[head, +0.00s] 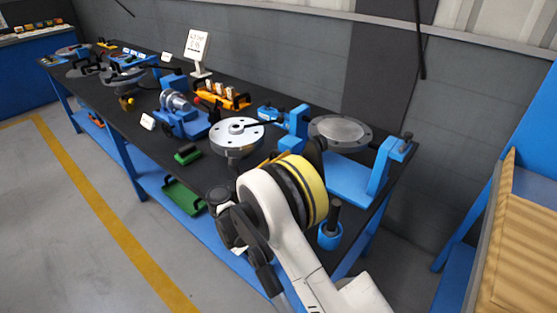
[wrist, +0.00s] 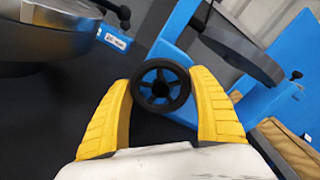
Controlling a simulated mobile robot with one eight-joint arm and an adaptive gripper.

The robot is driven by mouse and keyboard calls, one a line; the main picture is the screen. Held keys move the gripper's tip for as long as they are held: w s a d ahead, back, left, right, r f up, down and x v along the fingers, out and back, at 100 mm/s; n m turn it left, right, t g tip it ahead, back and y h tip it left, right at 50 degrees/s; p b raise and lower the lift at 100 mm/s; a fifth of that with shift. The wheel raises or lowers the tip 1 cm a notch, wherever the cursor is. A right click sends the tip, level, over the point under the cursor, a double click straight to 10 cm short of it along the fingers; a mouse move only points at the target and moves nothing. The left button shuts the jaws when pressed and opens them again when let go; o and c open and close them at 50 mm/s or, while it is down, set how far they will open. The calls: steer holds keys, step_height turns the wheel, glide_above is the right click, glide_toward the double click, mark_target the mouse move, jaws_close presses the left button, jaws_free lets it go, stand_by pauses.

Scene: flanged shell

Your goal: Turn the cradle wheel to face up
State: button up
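A black spoked handwheel (wrist: 160,85), the likely cradle wheel, shows its round face to the wrist camera. My gripper (wrist: 161,88) has one yellow finger on each side of it, and their inner faces meet the rim left and right. The wheel sits in front of a blue cradle frame (wrist: 178,38) with a dark flanged disc (wrist: 235,45) beyond. In the head view, my arm hides the wheel and fingertips. The blue cradle (head: 350,178) there carries a grey flanged disc (head: 340,130), lying about level.
Blue clamps, an orange tool rack (head: 222,97) and a sign (head: 197,45) lie further along. Floor is clear at left.

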steer(key=o, duration=0.3)
steer(key=v, duration=1.2)
steer(key=shift+a, duration=0.1)
